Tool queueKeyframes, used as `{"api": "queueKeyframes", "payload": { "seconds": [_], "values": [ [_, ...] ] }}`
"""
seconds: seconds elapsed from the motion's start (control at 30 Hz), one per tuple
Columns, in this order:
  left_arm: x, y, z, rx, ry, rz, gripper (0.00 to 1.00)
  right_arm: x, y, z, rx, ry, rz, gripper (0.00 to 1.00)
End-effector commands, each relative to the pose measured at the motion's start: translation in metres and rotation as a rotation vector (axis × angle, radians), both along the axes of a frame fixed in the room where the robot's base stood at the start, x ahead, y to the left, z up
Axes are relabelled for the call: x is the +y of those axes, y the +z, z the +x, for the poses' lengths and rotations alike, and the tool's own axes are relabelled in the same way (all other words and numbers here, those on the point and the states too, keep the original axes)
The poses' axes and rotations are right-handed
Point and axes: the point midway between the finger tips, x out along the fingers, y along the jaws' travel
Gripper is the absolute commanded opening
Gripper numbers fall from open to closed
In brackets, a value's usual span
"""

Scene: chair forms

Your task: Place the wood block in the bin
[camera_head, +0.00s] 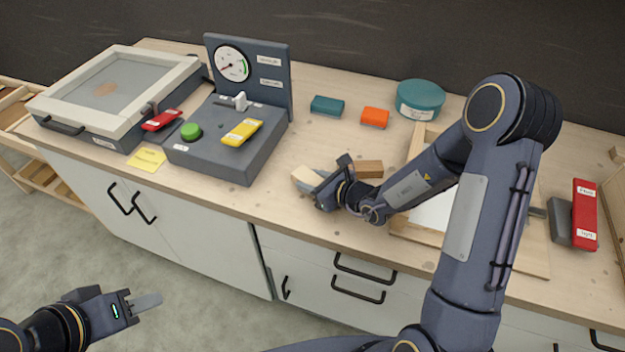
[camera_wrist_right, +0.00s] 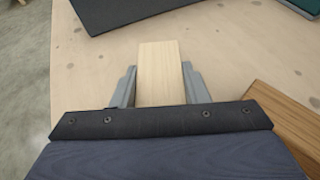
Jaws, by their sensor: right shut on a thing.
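I cannot make out a bin for certain.
The grey control box (camera_head: 222,160) with gauge, green button and yellow switch stands left of the block. A teal block (camera_head: 327,105), an orange block (camera_head: 375,117) and a teal round tin (camera_head: 420,98) are behind.

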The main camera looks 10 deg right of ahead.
Motion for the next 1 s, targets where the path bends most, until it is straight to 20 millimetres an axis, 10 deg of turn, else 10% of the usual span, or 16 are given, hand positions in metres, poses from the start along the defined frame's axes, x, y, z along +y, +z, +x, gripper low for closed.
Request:
{"api": "queueKeyframes", "payload": {
  "seconds": [0.1,0.13,0.27,0.67,1.0],
  "values": [
    [0.000,-0.006,0.000,0.000,0.000,0.000,0.36,0.000,-0.005,0.000,0.000,0.000,0.000,0.17],
    [0.000,-0.004,0.000,0.000,0.000,0.000,0.36,0.000,-0.003,0.000,0.000,0.000,0.000,0.45],
    [0.000,-0.003,0.000,0.000,0.000,0.000,0.36,0.000,-0.003,0.000,0.001,0.001,0.000,0.61],
    [0.000,0.002,0.000,0.000,0.000,0.000,0.36,-0.002,0.003,-0.002,0.001,-0.001,-0.001,0.62],
    [0.000,-0.001,0.000,0.000,0.000,0.000,0.36,-0.038,0.029,-0.054,-0.001,-0.005,-0.002,0.62]
  ]
}}
